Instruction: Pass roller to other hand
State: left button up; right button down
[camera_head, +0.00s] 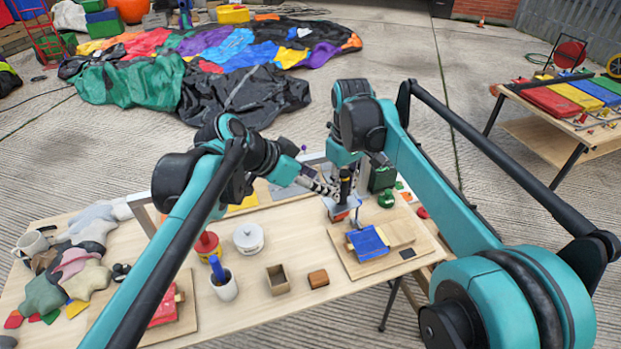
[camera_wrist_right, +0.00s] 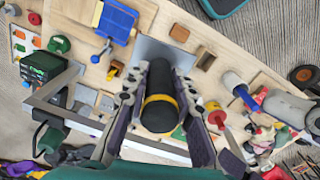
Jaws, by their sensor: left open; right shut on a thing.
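The roller (camera_head: 345,187) is a dark upright piece under my right gripper (camera_head: 350,168), above the back of the table. In the right wrist view, the roller shows as a black cylinder with a yellow band (camera_wrist_right: 160,106) between the two fingers of my right gripper (camera_wrist_right: 160,85), which is shut on it. My left gripper (camera_head: 325,186) is open and reaches in from the left, its fingers close beside the roller. I cannot tell whether they touch it. The roller's lower end is partly hidden.
The wooden table (camera_head: 255,320) holds a white pot (camera_head: 248,238), a red-lidded jar (camera_head: 207,246), a white cup with a blue-handled tool (camera_head: 224,286) and a small open box (camera_head: 278,280). A board with a blue item (camera_head: 368,243) lies at the right. Cloth pieces are at the left.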

aim_at(339, 204)
pick_arm(q)
jog(key=x, duration=1)
jog(key=shift+w+d+f, duration=0.15)
jog(key=shift+f, duration=0.05)
grip_shut()
pick_arm(e)
jog(key=c, duration=1.2)
grip_release()
